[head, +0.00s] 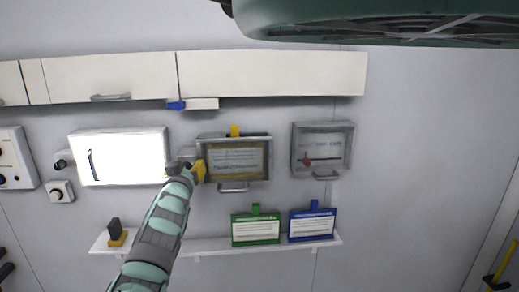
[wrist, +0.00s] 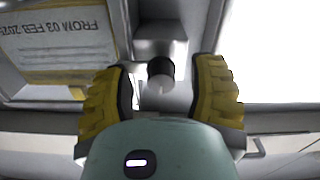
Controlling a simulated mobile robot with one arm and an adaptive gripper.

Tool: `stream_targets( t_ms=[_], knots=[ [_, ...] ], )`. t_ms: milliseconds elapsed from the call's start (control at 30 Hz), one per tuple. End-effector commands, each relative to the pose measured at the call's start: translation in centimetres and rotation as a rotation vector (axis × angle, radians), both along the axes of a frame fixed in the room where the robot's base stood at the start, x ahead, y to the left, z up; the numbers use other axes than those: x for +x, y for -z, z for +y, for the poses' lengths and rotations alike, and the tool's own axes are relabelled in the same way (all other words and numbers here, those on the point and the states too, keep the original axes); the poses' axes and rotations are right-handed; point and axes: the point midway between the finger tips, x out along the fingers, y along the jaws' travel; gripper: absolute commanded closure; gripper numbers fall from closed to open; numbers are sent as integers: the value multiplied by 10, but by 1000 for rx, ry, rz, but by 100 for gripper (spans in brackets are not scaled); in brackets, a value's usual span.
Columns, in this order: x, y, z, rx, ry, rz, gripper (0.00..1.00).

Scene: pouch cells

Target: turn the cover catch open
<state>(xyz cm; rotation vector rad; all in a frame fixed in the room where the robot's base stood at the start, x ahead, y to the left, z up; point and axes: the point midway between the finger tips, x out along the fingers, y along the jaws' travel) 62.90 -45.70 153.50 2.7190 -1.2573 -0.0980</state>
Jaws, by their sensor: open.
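A grey wall box (head: 268,139) with a clear-looking front, a handle below and a yellow-edged notice (head: 237,160) inside hangs in the middle of the wall. In the wrist view the notice (wrist: 68,40) appears upside down at the upper left. A small round knob with a dark collar and pale end (wrist: 161,84), which looks like the cover catch, sits on a grey block beside the box. My gripper (head: 199,170) has yellow fingers. In the wrist view my gripper (wrist: 172,92) is open, with the knob between its fingers; contact cannot be told.
A bright white panel (head: 120,157) is left of my gripper. A second grey box (head: 345,152) with a red part hangs to the right. Cabinets (head: 270,73) run above. A shelf (head: 210,246) below bears green (head: 255,230) and blue (head: 312,225) signs.

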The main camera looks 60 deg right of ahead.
Motion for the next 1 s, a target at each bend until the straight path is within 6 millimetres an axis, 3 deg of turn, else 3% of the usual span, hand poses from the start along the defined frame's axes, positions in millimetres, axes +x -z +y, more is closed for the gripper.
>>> stream_targets(
  t_ms=[67,600,1000],
  knots=[
    [0,0,0,0,0,0,43],
    [0,0,0,1,-1,1,99],
    [1,1,1,18,-2,-20,100]
  ],
)
